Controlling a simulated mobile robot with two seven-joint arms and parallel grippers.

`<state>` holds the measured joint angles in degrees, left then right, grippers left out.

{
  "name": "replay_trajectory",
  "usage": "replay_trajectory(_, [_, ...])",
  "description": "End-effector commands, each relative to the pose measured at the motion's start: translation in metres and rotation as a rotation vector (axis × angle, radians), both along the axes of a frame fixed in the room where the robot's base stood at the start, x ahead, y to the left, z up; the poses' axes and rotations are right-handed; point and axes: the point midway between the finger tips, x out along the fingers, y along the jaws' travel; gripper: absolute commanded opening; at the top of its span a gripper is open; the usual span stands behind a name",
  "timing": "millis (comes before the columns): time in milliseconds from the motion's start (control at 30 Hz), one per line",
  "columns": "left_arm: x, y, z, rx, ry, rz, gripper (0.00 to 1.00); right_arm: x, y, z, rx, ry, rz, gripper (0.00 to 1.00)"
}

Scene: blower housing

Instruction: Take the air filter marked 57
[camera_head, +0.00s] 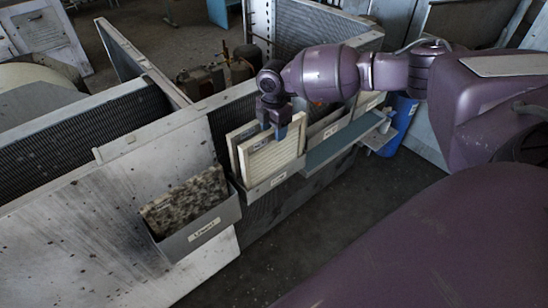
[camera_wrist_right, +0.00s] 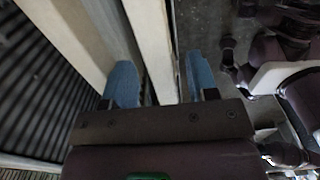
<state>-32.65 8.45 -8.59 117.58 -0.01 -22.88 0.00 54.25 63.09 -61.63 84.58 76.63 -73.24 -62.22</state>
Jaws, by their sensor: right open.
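Two pale framed air filters stand upright side by side in a grey wall bin: the front filter (camera_head: 272,158) and the back filter (camera_head: 234,140). Small dark labels show near their top edges, but I cannot read a number on either. My right gripper (camera_head: 276,131) is at the top edge of the front filter, fingers pointing down. In the right wrist view, its open blue fingers (camera_wrist_right: 162,84) lie on either side of the front filter's pale edge (camera_wrist_right: 150,38), one in the gap between the filters. Contact cannot be told. My left gripper is out of view.
A dirty, mottled filter (camera_head: 186,200) sits in a labelled grey bin (camera_head: 205,229) at the left. The filters' bin (camera_head: 268,185) hangs on the housing wall. A shelf (camera_head: 345,142) and a blue container (camera_head: 400,120) are to the right. The floor in front is clear.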

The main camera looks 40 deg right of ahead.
Motion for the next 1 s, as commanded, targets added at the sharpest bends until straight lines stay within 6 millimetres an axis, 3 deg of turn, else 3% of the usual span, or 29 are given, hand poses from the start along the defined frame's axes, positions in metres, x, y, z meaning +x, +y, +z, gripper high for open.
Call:
replay_trajectory(200, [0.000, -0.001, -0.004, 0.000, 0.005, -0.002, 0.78, -0.003, -0.001, -0.032, 0.000, 0.005, 0.000, 0.53])
replay_trajectory(467, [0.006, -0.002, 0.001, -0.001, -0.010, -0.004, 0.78, -0.002, -0.001, -0.035, 0.000, 0.001, 0.000, 0.53])
replay_trajectory(833, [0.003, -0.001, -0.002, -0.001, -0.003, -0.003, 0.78, -0.002, -0.001, -0.034, 0.000, 0.002, 0.000, 0.00])
replay_trajectory(1000, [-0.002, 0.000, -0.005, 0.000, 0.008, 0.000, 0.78, -0.002, -0.001, -0.034, 0.000, 0.001, 0.000, 0.00])
